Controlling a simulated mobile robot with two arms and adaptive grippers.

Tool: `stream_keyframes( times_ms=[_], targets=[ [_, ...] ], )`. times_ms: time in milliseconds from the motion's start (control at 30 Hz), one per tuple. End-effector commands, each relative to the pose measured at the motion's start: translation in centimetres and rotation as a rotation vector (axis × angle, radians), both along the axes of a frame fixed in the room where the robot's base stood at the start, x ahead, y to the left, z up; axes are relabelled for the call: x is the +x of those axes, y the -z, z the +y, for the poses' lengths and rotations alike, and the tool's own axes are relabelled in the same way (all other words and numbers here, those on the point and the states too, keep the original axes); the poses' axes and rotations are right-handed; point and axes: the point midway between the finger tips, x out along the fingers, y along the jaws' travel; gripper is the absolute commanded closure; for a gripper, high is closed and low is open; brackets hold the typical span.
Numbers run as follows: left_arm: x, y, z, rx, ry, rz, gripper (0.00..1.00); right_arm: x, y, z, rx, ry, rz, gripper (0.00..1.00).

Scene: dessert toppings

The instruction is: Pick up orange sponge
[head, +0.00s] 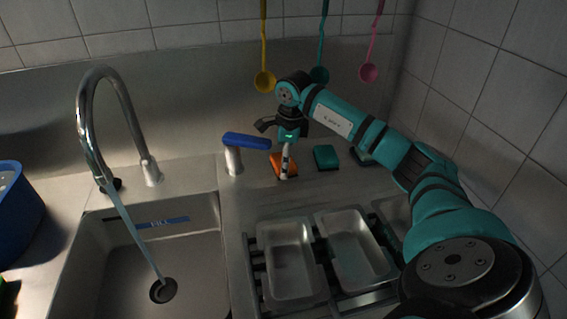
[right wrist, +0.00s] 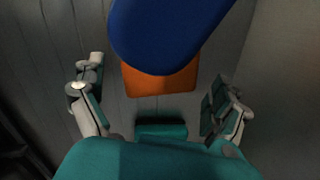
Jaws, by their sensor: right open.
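The orange sponge (head: 277,163) lies on the steel counter just right of the blue-handled tap lever. My right gripper (head: 287,172) is above and partly in front of it in the head view, pointing down. In the right wrist view the orange sponge (right wrist: 162,80) lies ahead, between and beyond the fingers, partly covered by the blue handle. My right gripper (right wrist: 160,108) is open, with nothing between its fingers. My left gripper is not in view.
The blue tap handle (head: 246,140) stands close to the sponge and also shows large in the right wrist view (right wrist: 165,30). A green sponge (head: 326,157) lies to the right. The sink (head: 195,250) with running water is left; metal trays (head: 290,298) stand in front. Ladles (head: 264,82) hang behind.

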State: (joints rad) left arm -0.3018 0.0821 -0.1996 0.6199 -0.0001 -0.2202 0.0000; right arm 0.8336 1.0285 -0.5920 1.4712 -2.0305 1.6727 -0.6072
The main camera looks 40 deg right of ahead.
Motion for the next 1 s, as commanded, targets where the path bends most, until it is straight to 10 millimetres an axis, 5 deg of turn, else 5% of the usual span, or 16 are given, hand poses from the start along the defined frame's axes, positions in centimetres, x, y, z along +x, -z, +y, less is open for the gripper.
stream_keyframes(
  times_ms=[367,600,1000],
  targets=[
    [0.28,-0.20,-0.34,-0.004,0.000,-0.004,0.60,0.32,1.60,0.02,0.001,0.000,-0.002,0.00],
    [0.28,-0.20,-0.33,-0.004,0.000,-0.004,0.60,0.31,1.57,0.03,0.000,-0.001,-0.001,0.27],
    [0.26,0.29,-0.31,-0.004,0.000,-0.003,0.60,0.13,1.05,0.14,-0.001,-0.002,-0.005,0.27]
  ],
)
